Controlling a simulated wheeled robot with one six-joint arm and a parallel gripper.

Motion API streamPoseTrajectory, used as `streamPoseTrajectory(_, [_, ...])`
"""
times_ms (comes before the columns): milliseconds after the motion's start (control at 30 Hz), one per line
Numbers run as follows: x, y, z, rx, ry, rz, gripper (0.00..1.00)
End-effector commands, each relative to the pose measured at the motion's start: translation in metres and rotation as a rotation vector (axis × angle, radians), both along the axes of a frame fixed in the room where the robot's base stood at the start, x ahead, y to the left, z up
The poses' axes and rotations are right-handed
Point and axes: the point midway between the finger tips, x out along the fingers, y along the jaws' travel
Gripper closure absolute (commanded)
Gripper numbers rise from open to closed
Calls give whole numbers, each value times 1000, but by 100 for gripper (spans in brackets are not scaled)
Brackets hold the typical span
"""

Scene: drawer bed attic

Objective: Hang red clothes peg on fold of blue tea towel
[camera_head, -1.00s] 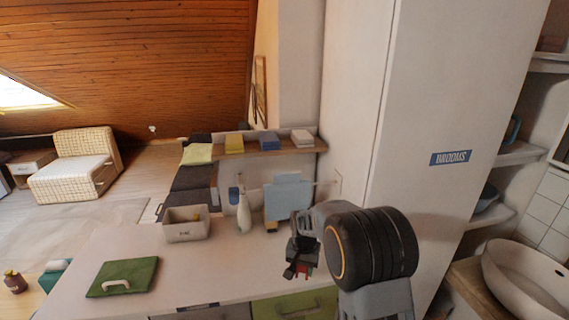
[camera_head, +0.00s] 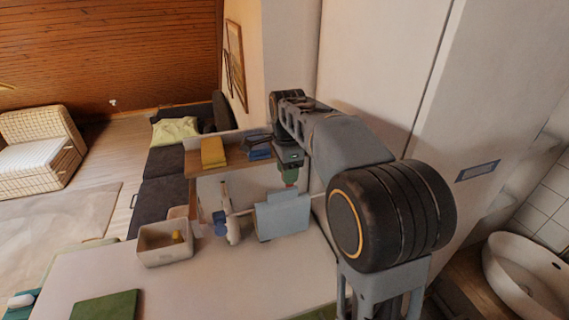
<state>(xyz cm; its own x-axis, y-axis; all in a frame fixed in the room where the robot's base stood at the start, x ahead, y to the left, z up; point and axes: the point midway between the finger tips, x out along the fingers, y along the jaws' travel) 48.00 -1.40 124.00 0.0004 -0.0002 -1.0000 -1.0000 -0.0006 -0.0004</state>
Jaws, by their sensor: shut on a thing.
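The blue tea towel (camera_head: 283,218) is a pale blue-grey cloth hanging over a rail at the back of the white worktop, with a smaller folded part standing above its top edge. My gripper (camera_head: 290,168) is above the towel, pointing down, at about the height of the shelf. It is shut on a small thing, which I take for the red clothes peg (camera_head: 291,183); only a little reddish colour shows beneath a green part. The held thing looks apart from the towel, but their depth is hard to tell.
A shelf (camera_head: 205,168) with yellow and blue folded cloths stands just left of my gripper. A white bottle (camera_head: 232,222) is beside the towel, and a pale bin (camera_head: 165,243) is further left. A tall white cupboard (camera_head: 385,80) rises to the right. The worktop's middle is clear.

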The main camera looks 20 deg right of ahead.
Motion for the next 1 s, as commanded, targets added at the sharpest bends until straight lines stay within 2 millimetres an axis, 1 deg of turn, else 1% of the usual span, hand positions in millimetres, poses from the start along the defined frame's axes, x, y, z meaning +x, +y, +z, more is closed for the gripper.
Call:
streamPoseTrajectory(267, [0, -3, -13, 0, 0, -6, 80])
streamPoseTrajectory(700, [0, -3, -40, 0, 0, -5, 80])
streamPoseTrajectory(1000, [0, -3, -44, 0, 0, -4, 80])
